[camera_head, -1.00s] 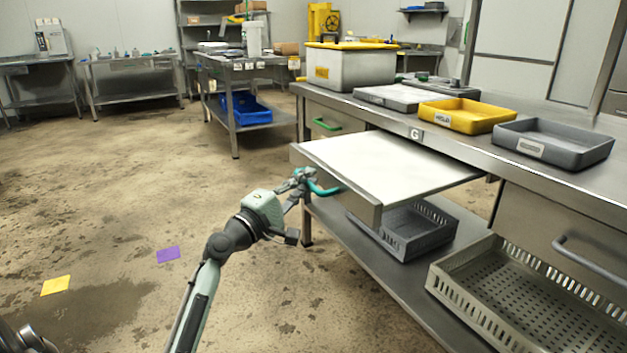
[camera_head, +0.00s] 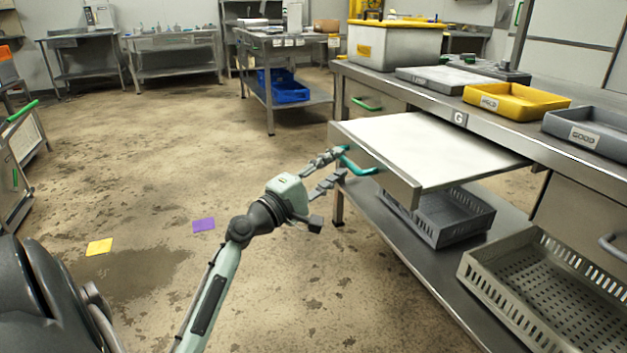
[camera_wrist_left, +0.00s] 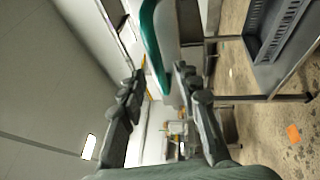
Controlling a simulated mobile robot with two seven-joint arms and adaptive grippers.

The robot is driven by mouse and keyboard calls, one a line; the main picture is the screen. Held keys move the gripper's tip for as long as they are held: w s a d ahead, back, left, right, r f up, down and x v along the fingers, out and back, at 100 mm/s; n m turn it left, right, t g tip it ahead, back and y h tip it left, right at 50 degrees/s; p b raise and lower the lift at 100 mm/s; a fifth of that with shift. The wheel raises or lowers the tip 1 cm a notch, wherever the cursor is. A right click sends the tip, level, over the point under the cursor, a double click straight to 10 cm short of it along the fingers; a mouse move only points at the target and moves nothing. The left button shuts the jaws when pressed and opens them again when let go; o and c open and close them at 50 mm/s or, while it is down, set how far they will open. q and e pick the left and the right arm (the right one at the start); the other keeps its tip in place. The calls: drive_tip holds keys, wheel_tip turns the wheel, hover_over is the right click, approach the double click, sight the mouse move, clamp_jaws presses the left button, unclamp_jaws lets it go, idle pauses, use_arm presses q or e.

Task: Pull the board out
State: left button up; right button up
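The white board (camera_head: 430,145) extends out from under the steel bench top as a flat slab with a steel front panel. Its teal handle (camera_head: 360,166) is on that front panel, and it also shows in the left wrist view (camera_wrist_left: 153,45). My left gripper (camera_head: 338,166) is open just in front of the handle, with its two fingers spread apart. In the left wrist view my gripper (camera_wrist_left: 160,78) shows the handle just beyond and between the fingertips, and nothing is held. Whether a fingertip touches the handle is unclear. My right gripper is not in view.
On the bench stand a yellow tray (camera_head: 515,101), a grey tray (camera_head: 590,134) and a yellow-lidded bin (camera_head: 393,47). Grey baskets (camera_head: 440,232) sit on the lower shelf. A closed drawer with a green handle (camera_head: 367,104) is beside the board. The floor to the left is open.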

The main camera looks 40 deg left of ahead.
use_arm(q)
drive_tip(key=v, duration=0.8)
drive_tip(key=shift+s, duration=0.45)
